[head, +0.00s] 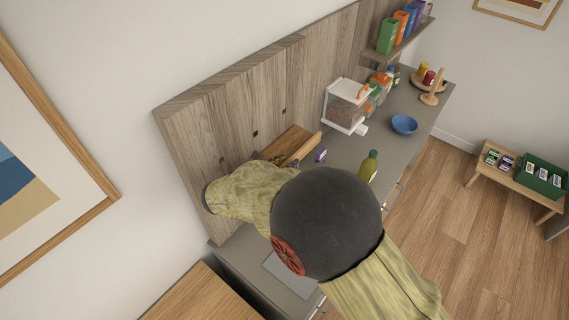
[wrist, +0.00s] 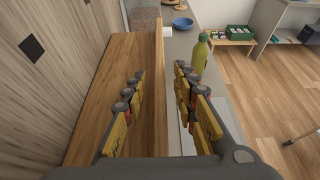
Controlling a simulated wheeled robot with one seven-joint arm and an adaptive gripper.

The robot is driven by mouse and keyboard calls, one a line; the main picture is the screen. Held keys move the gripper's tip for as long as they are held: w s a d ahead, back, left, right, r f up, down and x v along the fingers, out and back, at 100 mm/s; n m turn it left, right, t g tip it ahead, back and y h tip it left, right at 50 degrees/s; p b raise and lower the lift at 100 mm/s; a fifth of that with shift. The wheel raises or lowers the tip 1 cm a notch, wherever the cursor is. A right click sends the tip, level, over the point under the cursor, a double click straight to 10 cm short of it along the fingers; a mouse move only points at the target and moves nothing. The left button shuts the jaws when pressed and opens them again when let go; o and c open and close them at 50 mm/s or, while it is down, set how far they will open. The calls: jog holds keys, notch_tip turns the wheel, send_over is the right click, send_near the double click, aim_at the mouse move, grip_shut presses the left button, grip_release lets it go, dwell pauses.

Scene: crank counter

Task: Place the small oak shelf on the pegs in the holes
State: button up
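The small oak shelf (head: 287,141) is a brown board with a raised lip (head: 308,146) along one long side. It lies close along the wood back panel (head: 235,120); whether it rests on the counter is unclear. The wrist view shows its flat board (wrist: 100,85) and the lip running away from me. My gripper (wrist: 160,76) is open, with one finger on each side of the lip and a visible gap on both sides. Dark square holes (head: 255,133) dot the panel, also in the wrist view (wrist: 32,47). I make out no pegs. My arm hides the shelf's near end.
A green-yellow bottle (head: 369,165) stands right of the shelf, near the counter's front. A small purple item (head: 320,155) lies beside the lip. A clear dispenser (head: 346,105) and a blue bowl (head: 404,124) stand beyond. The grey counter (head: 345,150) has narrow free room between.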

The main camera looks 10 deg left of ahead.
jog(key=shift+r, duration=0.1)
jog(key=shift+r+p, duration=0.3)
jog(key=shift+r, duration=0.05)
jog(key=v, duration=1.2)
jog(key=shift+r+b, duration=0.15)
jog(key=shift+b, duration=0.15)
jog(key=shift+d, duration=0.1)
jog(key=s+d+r+m+g, duration=0.1)
jog(key=d+r+m+g, duration=0.2)
jog(key=d+m, duration=0.55)
jog(key=s+d+r+m+g, duration=0.2)
jog(key=d+r+m+g, duration=0.15)
jog(key=d, duration=0.95)
jog(key=s+d+r+m+y, duration=0.2)
jog(key=s+d+m+y, duration=0.1)
jog(key=s+d+m, duration=0.3)
jog(key=s+d+r+m+y, duration=0.2)
jog(key=s+d+m, duration=0.4)
jog(key=s+m, duration=0.4)
jog(key=shift+s+m+y, duration=0.25)
jog(key=shift+m+y, duration=0.65)
jog(key=shift+m, duration=0.1)
